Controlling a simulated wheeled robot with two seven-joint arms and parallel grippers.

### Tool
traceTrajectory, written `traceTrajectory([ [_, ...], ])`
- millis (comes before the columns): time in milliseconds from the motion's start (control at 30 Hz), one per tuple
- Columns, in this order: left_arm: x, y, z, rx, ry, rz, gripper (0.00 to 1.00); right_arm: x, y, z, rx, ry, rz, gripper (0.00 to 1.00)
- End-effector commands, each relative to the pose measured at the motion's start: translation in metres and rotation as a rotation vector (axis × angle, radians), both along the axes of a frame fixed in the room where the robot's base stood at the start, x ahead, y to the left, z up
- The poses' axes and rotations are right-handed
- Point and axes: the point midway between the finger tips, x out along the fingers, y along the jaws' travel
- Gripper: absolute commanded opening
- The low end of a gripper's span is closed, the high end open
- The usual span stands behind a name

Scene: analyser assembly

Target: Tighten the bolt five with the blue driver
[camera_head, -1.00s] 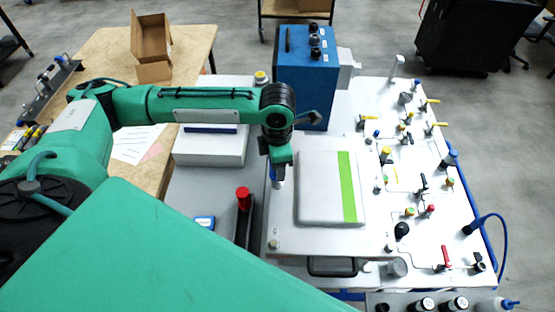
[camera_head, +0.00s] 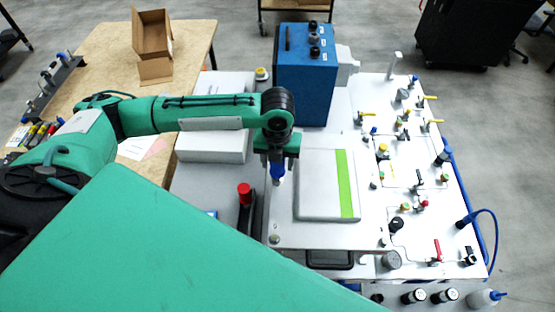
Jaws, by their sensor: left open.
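The blue driver (camera_head: 278,172) is upright at the left edge of the white plate (camera_head: 283,212), with a pale lower end. My left gripper (camera_head: 277,164) points down over it and is open, with one finger on each side of the blue handle. I cannot tell whether the fingers touch it. The bolt under the driver is hidden. One bolt (camera_head: 275,239) shows at the plate's front left corner. I cannot tell which bolt is number five. My right gripper is not in view.
A grey cover with a green stripe (camera_head: 344,185) lies on the plate, right of the gripper. A blue box (camera_head: 306,80) stands behind. A red-topped post (camera_head: 244,194) is left of the plate. Valves and tubing fill the white panel (camera_head: 400,240) at right.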

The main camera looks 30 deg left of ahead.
Motion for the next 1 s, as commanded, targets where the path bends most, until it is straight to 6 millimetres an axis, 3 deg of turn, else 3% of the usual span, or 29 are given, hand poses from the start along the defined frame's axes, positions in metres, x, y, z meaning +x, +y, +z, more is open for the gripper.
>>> traceTrajectory([
  [600,0.0001,-0.0002,-0.0003,0.000,0.001,0.722,0.52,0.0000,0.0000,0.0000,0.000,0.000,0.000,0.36],
  [967,0.0006,0.0001,0.0001,-0.001,-0.001,0.807,0.52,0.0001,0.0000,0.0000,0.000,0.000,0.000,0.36],
  [1000,0.0005,0.0001,0.0001,-0.001,-0.001,0.806,0.48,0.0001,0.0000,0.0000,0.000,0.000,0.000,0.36],
])
